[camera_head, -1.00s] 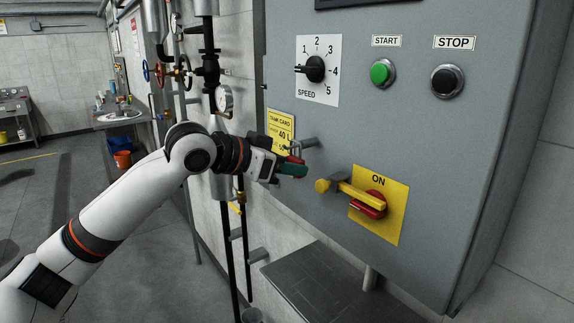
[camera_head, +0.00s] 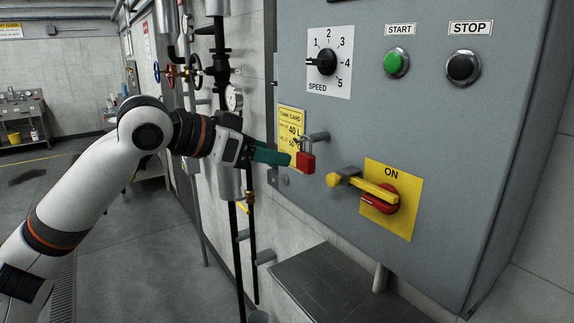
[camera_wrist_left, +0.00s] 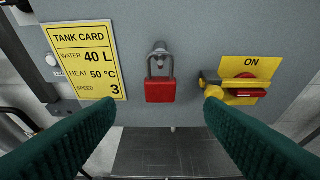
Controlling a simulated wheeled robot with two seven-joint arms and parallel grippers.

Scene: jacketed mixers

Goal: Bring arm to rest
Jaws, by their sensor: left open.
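My left gripper (camera_head: 290,160) reaches in from the left in the head view, with its green fingers near the grey control panel (camera_head: 440,130). In the left wrist view the two green fingers (camera_wrist_left: 160,135) are wide apart with nothing between them. A red padlock (camera_head: 306,163) hangs from a peg on the panel. It also shows in the left wrist view (camera_wrist_left: 160,90), ahead of the fingers and apart from them. My right gripper is in neither view.
A yellow-handled switch (camera_head: 380,195) on a yellow plate reads ON. A yellow tank card (camera_head: 290,128) is beside the padlock. Pipes stand behind my arm.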

